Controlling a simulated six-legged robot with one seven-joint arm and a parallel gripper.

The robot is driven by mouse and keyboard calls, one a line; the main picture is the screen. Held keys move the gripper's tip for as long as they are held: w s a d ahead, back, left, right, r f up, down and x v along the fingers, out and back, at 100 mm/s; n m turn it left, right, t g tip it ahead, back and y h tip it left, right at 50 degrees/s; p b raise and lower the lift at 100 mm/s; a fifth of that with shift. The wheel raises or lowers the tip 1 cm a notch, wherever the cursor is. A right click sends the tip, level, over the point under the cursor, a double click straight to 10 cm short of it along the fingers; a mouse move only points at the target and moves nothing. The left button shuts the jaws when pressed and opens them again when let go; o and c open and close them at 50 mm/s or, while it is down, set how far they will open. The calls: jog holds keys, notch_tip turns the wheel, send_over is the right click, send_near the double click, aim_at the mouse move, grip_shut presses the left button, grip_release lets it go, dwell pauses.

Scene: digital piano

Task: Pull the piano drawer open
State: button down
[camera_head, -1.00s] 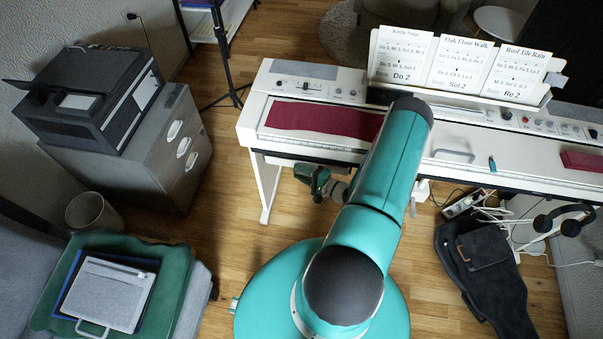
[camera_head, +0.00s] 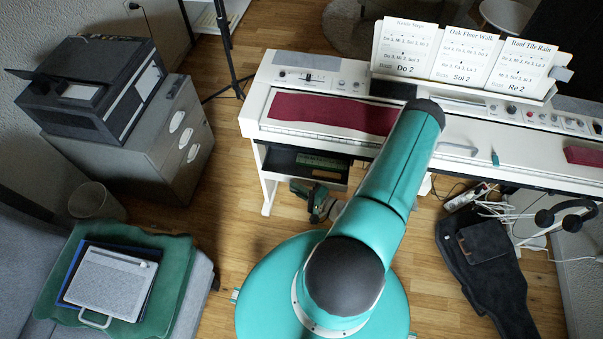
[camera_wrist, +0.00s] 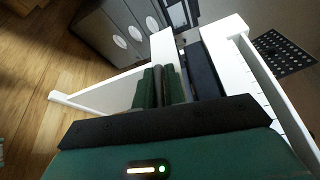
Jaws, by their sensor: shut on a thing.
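The white digital piano (camera_head: 452,130) stands across the middle of the head view. Its drawer (camera_head: 299,178), under the left end of the keyboard, is partly open toward me. My dark green gripper (camera_head: 317,200) is low at the drawer's front, partly hidden behind my arm.
A grey cabinet (camera_head: 188,150) with a printer on it stands left. A bin (camera_head: 95,203) and seat with a green cushion lie nearer left. A black bag (camera_head: 485,265) and cables lie on the right floor.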

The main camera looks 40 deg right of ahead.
jog(key=shift+s+a+f, duration=0.2)
jog(key=shift+s+a, duration=0.4)
jog(key=shift+a, duration=0.15)
jog(key=c, duration=1.5)
grip_release()
jog(key=shift+w, duration=0.1)
jog(key=shift+r, duration=0.1)
jog(key=shift+d, duration=0.1)
jog(key=v, duration=1.3)
jog(key=shift+s, duration=0.4)
